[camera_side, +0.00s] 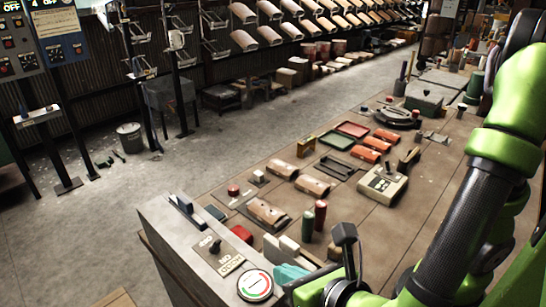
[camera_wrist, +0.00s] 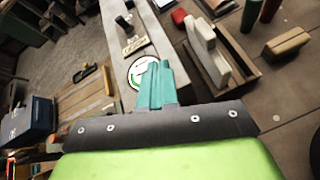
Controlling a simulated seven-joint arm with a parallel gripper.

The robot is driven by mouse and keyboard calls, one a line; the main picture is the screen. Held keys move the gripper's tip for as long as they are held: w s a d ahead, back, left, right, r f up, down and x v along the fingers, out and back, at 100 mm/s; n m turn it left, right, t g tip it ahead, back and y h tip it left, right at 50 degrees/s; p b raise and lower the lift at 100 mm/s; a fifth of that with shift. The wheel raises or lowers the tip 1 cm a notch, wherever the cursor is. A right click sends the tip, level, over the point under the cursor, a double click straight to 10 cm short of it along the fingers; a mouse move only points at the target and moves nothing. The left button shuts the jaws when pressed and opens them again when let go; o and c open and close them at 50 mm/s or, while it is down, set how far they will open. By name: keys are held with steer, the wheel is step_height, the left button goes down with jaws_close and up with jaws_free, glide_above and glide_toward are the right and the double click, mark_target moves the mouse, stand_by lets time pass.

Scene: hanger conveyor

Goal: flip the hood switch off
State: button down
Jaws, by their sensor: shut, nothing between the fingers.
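A toggle switch with a black lever (camera_side: 214,246) stands on a small labelled plate (camera_side: 230,265) on the grey bench-end panel. I take it for the hood switch; the lettering is too small to read. In the wrist view the black lever (camera_wrist: 123,24) and its plate (camera_wrist: 136,46) are near the top, beyond the fingertips. My gripper (camera_side: 288,272) has teal fingers, shut and empty. It is to the right of the switch in the side view, beside the round gauge, and apart from the lever. In the wrist view the fingers (camera_wrist: 155,80) partly cover the gauge.
The round red-and-green gauge (camera_side: 255,285) lies on the panel's near end. A dark slotted fixture (camera_side: 187,209) is at its far end. Pale upright blocks (camera_side: 283,246) and red and green cylinders (camera_side: 314,216) stand close by on the brown bench. The floor on the left is open.

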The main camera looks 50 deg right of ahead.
mark_target(216, 247)
steer(key=a+r+n+t+y, duration=0.1)
steer(key=n, duration=0.1)
steer(key=w+a+r+n+t, duration=0.1)
steer(key=a+n, duration=0.1)
steer(key=shift+a+r+y, duration=0.1)
steer(key=shift+r+y, duration=0.2)
steer(key=shift+y, duration=0.1)
steer(key=x, duration=1)
steer(key=shift+w+r, duration=0.1)
steer(key=shift+r, duration=0.05)
steer(key=shift+w+r+g, duration=0.1)
steer(key=shift+r+g, duration=0.05)
steer(key=shift+g, duration=0.25)
steer(key=shift+w+r+g, duration=0.2)
steer(key=shift+r+g, duration=0.05)
steer(key=shift+g, duration=0.75)
